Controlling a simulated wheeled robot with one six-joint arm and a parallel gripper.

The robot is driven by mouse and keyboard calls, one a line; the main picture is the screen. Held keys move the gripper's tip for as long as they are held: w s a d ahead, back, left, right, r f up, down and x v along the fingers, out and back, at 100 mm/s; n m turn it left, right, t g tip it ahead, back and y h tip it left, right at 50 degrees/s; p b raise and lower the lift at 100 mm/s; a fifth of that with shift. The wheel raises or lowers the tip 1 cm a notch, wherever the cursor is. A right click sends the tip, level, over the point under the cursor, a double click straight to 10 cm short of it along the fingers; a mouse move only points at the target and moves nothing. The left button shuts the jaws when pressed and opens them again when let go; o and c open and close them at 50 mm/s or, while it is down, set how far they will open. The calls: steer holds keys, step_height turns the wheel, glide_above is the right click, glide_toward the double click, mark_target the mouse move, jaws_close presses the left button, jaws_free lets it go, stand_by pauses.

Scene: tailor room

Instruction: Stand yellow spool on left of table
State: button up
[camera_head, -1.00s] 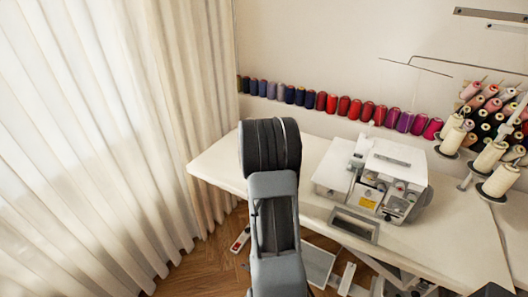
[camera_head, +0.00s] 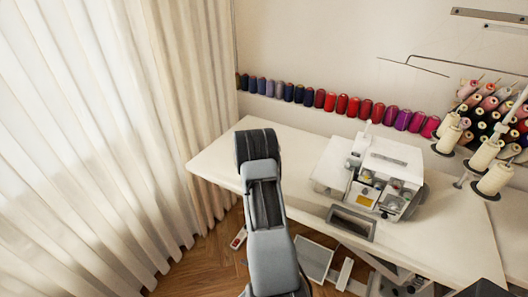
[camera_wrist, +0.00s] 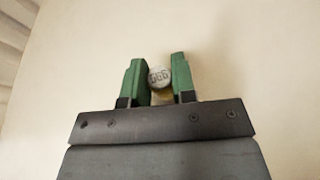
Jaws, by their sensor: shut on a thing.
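In the wrist view my gripper (camera_wrist: 158,64) has its two green fingers closed around a small spool. The yellow spool (camera_wrist: 161,97) shows a round pale end with dark print, and a bit of yellow shows below it between the fingers. The pale end faces the wrist camera. In the head view my arm hides the gripper and the spool. The white table (camera_head: 213,161) extends from its left corner by the curtain to the right. My arm reaches over the left part of the table.
A white sewing machine (camera_head: 385,175) stands on the table right of my arm. Cone spools (camera_head: 485,155) on stands are at the far right. A row of coloured spools (camera_head: 342,104) lines the wall behind. A cream curtain (camera_head: 90,150) hangs at the left. The left tabletop looks clear.

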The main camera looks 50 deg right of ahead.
steer(key=shift+f+b, duration=0.25)
steer(key=shift+b, duration=0.1)
steer(key=o, duration=0.9)
steer(key=shift+r, duration=0.1)
